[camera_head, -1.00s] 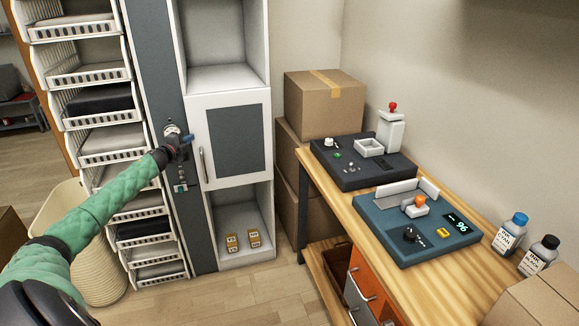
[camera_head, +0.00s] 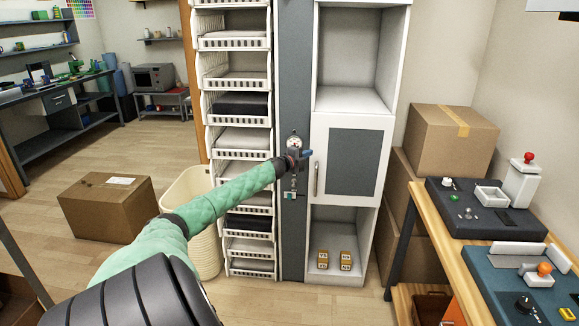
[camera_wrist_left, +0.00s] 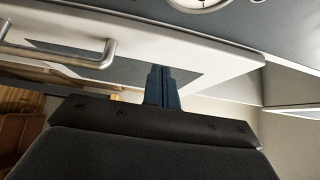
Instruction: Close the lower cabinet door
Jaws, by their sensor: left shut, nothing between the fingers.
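The cabinet door (camera_head: 384,160) is white with a grey panel and sits in the middle of a tall white cabinet, between an open upper and an open lower compartment. It looks about flush with the cabinet front; a small gap cannot be ruled out. Its upright metal handle (camera_head: 317,178) is on its left side. My left gripper (camera_head: 306,154) is shut and empty, in front of the door's left edge, above and left of the handle. In the left wrist view the dark fingers (camera_wrist_left: 162,86) overlap the door, with the handle (camera_wrist_left: 75,58) to the left. Contact is unclear. My right gripper is not in view.
A grey column with a gauge (camera_head: 294,142) stands left of the door, beside stacked white baskets (camera_head: 238,142). Small boxes (camera_head: 322,259) sit in the lower compartment. Cardboard boxes (camera_head: 450,140) and a wooden workbench (camera_head: 415,238) are on the right. Floor before the cabinet is clear.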

